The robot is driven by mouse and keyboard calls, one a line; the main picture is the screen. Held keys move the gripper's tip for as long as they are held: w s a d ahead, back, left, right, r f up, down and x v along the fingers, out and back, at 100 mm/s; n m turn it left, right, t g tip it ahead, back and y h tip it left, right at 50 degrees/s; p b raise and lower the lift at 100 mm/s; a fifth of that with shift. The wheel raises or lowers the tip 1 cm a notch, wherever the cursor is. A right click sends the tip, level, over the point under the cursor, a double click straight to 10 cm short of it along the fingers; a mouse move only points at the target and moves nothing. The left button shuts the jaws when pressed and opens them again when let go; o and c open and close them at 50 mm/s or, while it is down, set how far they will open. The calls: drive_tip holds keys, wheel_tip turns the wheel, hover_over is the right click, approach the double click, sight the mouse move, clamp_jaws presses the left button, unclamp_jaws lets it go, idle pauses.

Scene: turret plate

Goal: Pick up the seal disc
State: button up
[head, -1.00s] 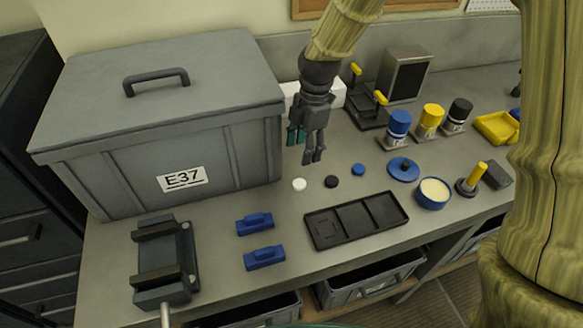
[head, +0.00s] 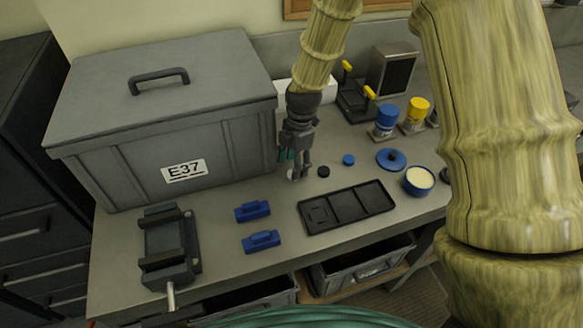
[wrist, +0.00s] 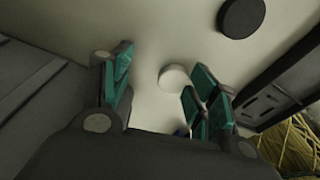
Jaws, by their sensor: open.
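Three small discs stand in a row on the bench: a white disc (head: 290,174), a black disc (head: 323,171) and a blue disc (head: 348,160). The pictures do not label which is the seal disc. My gripper (head: 297,176) is open, pointing down low over the white disc and partly hiding it in the head view. In the wrist view the white disc (wrist: 173,77) shows between and just beyond the teal-padded fingers of my gripper (wrist: 160,92). The black disc (wrist: 242,17) lies outside the fingers there. I cannot tell the exact height left above the bench.
The large grey case (head: 115,165) marked E37 stands close left of my gripper. A black compartment tray (head: 345,222) lies in front. Two blue blocks (head: 252,210) (head: 262,241), a dark clamp-like fixture (head: 168,245), a blue lid (head: 391,158) and a cream-filled blue bowl (head: 419,180) are around.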

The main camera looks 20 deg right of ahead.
drive_tip(key=shift+s+f, duration=0.25)
drive_tip(key=shift+s, duration=0.5)
drive_tip(key=shift+s+a+r, duration=0.1)
drive_tip(key=shift+s+r, duration=0.15)
drive_tip(key=shift+s, duration=0.35)
drive_tip(key=shift+s+a+r, duration=0.1)
drive_tip(key=shift+s+r, duration=0.15)
drive_tip(key=shift+s, duration=0.3)
drive_tip(key=shift+w+f, duration=0.75)
drive_tip(key=shift+w, duration=0.35)
drive_tip(key=c, duration=0.5)
drive_tip(key=shift+s+d+r, duration=0.15)
drive_tip(key=shift+s+r, duration=0.2)
drive_tip(key=shift+s, duration=0.1)
drive_tip(key=c, duration=0.4)
drive_tip(key=shift+w+f, duration=0.2)
drive_tip(key=shift+w, duration=0.05)
drive_tip(key=shift+r, duration=0.1)
drive_tip(key=shift+c, duration=0.2)
